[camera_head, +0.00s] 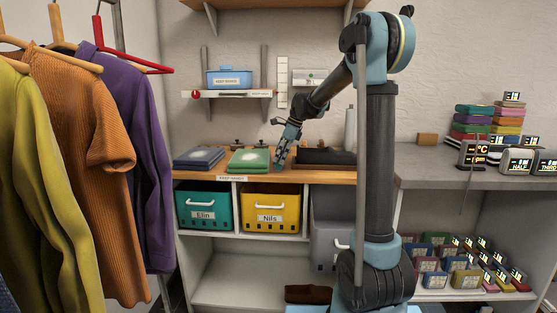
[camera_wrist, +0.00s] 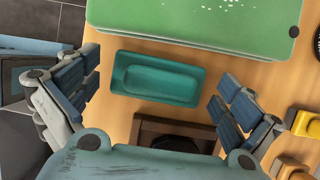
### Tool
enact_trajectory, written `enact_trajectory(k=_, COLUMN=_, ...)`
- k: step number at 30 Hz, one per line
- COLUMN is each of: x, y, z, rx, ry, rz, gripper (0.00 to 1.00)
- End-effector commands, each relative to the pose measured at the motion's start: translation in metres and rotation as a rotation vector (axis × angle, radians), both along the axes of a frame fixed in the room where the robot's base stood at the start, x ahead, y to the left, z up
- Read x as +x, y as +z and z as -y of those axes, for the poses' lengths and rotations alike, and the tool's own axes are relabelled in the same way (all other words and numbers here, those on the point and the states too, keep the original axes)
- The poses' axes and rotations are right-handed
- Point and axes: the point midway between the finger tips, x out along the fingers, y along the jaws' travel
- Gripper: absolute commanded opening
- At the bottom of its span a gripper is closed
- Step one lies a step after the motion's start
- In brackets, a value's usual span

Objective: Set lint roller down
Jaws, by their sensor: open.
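My gripper (camera_head: 281,160) is low over the wooden counter (camera_head: 340,177), beside a green folded cloth (camera_head: 249,160). In the wrist view my gripper (camera_wrist: 155,100) has its fingers spread wide apart with nothing held between them. A teal shallow tray (camera_wrist: 156,79) lies on the wood between and beyond the fingers. The green cloth with white specks (camera_wrist: 200,22) lies just past the tray. I cannot make out a lint roller for certain in either view. A dark brown item (camera_wrist: 150,124) near the palm is partly hidden by my gripper.
A blue-grey folded cloth (camera_head: 198,158) lies left, a dark folded cloth (camera_head: 325,157) right. Teal (camera_head: 204,208) and yellow (camera_head: 270,211) bins sit below. Yellow items (camera_wrist: 305,122) are beside the right finger. Hanging clothes (camera_head: 100,130) fill the left. A shelf (camera_head: 230,94) is above.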

Motion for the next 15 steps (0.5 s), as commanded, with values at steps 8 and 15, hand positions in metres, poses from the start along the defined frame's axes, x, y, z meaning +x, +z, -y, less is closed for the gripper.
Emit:
enact_trajectory(k=8, x=0.0, y=0.012, z=0.005, rx=0.0, ry=0.0, rz=0.0, gripper=1.0)
enact_trajectory(k=15, x=0.0, y=0.052, z=0.022, rx=0.0, ry=-0.002, rz=0.0, gripper=1.0)
